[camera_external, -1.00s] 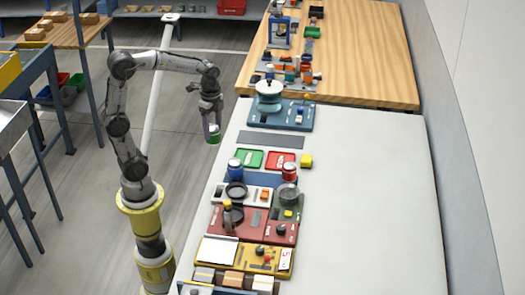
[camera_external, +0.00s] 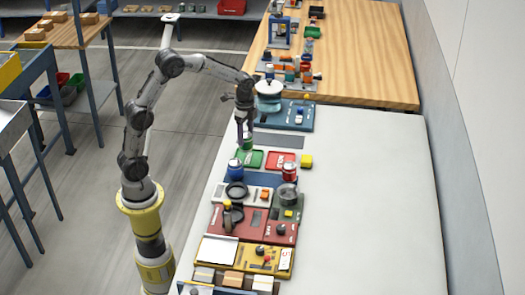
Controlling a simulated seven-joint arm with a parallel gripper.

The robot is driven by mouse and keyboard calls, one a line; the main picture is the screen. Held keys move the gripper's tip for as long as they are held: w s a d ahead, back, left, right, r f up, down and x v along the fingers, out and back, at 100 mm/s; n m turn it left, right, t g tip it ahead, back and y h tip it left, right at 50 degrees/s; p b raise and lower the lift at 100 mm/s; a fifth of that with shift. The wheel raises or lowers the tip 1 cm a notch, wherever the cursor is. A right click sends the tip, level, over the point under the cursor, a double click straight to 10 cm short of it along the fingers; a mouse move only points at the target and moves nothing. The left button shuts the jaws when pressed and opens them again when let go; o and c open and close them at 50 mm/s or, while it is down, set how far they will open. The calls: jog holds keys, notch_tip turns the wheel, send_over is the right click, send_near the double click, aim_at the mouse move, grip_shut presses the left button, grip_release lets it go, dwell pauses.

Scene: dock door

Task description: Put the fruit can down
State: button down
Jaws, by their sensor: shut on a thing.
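My gripper (camera_external: 245,132) points down over the left edge of the white table (camera_external: 370,190). It is shut on a small green can (camera_external: 247,144), most likely the fruit can, of which only a little shows below the fingers. The can is just above or behind the green tray (camera_external: 249,160) in the picture; I cannot tell whether it touches anything. A red tray (camera_external: 279,160) lies to the right of the green one. A blue can (camera_external: 235,168) and a red can (camera_external: 289,171) stand nearer, in front of the trays.
A dark grey mat (camera_external: 279,140) and a blue board with a pot (camera_external: 269,95) lie beyond the trays. A yellow block (camera_external: 306,161) sits to the right. Several panels with knobs and parts fill the near left side. The table's right half is clear.

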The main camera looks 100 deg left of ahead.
aim_at(248, 143)
jog(key=shift+w+a+f, duration=0.2)
jog(key=shift+f, duration=0.15)
jog(key=shift+w+a+f, duration=0.1)
jog(key=shift+w+f, duration=0.05)
jog(key=shift+f, duration=1.5)
jog(key=shift+f, duration=0.15)
jog(key=shift+c, duration=0.6)
grip_release()
notch_tip(248, 143, up, 11)
jog(key=shift+r, duration=0.65)
